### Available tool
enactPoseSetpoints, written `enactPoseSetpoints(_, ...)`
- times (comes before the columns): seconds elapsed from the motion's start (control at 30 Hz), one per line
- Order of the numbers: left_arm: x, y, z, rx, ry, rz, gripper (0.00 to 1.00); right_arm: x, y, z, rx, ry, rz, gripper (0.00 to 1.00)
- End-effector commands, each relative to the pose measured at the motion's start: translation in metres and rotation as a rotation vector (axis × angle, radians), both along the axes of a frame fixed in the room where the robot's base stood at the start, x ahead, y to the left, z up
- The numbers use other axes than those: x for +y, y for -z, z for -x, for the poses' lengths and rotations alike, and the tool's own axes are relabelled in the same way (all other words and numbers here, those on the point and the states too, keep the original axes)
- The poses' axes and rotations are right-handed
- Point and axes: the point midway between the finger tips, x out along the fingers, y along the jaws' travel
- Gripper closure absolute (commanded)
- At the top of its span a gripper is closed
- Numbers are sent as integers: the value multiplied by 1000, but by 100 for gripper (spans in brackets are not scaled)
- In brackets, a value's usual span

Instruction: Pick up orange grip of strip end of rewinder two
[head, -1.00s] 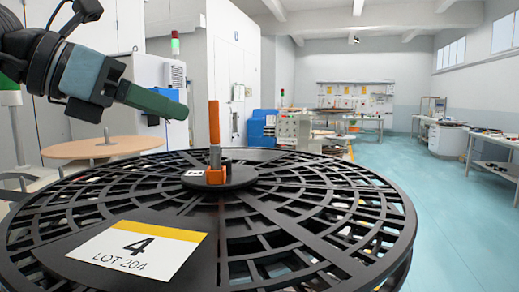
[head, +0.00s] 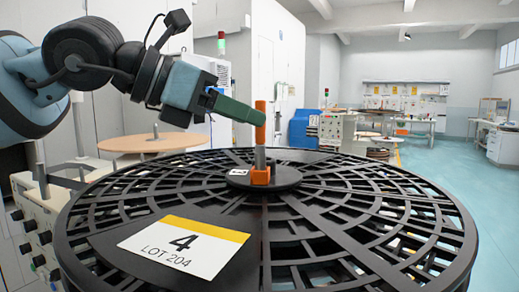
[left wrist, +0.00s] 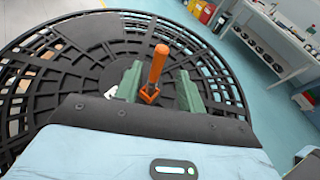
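A black spoked reel (head: 330,275) with a card reading "4 LOT 204" (head: 185,246) lies flat in front of me. At its hub a grey post carries an upright orange grip (head: 260,122), with an orange block (head: 260,176) at the foot. I cannot make out a strip or a rewinder number on it. My left gripper (head: 263,117), with green fingers, reaches in from the left at the height of the orange grip. In the left wrist view the fingers (left wrist: 159,72) are apart, and the orange grip (left wrist: 157,66) shows between them. My right gripper is out of view.
A round wooden-topped table (head: 150,142) stands behind at the left, near white cabinets. A grey machine panel (head: 38,235) is at the left edge. Workbenches line the back. The blue floor (head: 450,165) at the right is clear.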

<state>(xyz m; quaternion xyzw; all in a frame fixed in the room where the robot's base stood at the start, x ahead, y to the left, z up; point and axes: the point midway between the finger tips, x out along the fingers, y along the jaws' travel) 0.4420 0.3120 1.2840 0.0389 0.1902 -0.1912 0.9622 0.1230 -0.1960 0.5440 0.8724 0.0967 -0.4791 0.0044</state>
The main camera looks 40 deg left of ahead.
Motion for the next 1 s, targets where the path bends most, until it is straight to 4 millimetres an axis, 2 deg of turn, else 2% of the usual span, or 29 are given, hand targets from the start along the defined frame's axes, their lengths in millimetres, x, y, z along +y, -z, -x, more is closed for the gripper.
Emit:
enactPoseSetpoints(0.1,-2,9,-15,6,0,-1,61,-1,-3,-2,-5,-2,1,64)
enactPoseSetpoints(0.3,-9,16,-32,1,0,-2,61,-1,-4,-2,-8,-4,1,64)
enactPoseSetpoints(0.63,-11,17,-35,0,1,0,61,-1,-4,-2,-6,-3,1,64)
enactPoseSetpoints(0.93,-11,17,-35,0,1,0,100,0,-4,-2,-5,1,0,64)
enactPoseSetpoints(1.0,-11,17,-35,0,1,0,100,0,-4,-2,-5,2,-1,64)
